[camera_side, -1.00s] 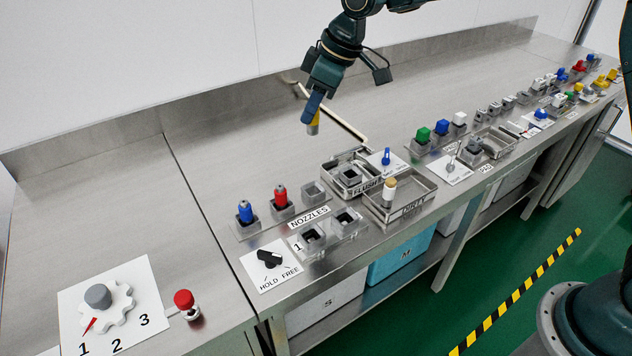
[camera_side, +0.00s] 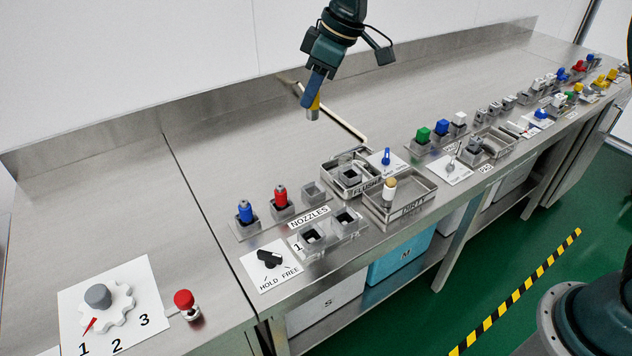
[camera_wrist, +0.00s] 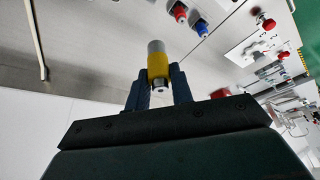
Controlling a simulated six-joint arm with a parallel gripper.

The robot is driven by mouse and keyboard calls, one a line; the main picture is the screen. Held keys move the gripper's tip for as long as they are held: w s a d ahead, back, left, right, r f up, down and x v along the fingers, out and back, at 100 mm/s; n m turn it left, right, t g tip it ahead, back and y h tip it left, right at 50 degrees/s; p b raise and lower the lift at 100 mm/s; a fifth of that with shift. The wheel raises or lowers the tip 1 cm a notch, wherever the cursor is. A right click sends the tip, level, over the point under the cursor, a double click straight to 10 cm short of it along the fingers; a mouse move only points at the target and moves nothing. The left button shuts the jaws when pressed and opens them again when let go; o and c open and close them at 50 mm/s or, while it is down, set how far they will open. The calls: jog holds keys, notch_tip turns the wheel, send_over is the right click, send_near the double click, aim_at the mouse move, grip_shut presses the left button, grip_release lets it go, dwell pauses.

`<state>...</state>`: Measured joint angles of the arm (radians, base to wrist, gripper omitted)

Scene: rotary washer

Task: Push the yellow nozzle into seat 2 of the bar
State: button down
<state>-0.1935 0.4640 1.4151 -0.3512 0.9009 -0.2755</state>
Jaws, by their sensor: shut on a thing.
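My gripper (camera_side: 314,97) is shut on the yellow nozzle (camera_side: 313,111) and holds it in the air above the bench. In the wrist view the nozzle (camera_wrist: 158,66), yellow with a grey end, sits between the two blue fingertips (camera_wrist: 159,85). The bar (camera_side: 327,246) has two square seats near the bench's front edge. The left one is marked 1; seat 2 (camera_side: 346,219) is on the right. Both seats look empty. The gripper is behind and well above the bar, apart from it.
A blue nozzle (camera_side: 245,212) and a red nozzle (camera_side: 281,197) stand in holders behind the bar, beside an empty holder (camera_side: 313,191). A HOLD/FREE knob (camera_side: 269,258) lies left of the bar. The FLUSH tray (camera_side: 347,174) and DIRTY tray (camera_side: 400,199) are to the right. The back of the bench is mostly clear.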

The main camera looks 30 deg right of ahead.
jog(key=shift+s+f, duration=0.1)
jog(key=shift+s+a+f, duration=0.1)
jog(key=shift+s+f, duration=0.25)
jog(key=shift+f, duration=0.1)
jog(key=s+f, duration=0.9)
jog(key=s, duration=0.1)
jog(key=shift+d+f, duration=0.15)
jog(key=shift+d, duration=0.2)
jog(key=shift+f, duration=0.2)
jog(key=shift+f, duration=3.6)
jog(key=shift+f, duration=0.55)
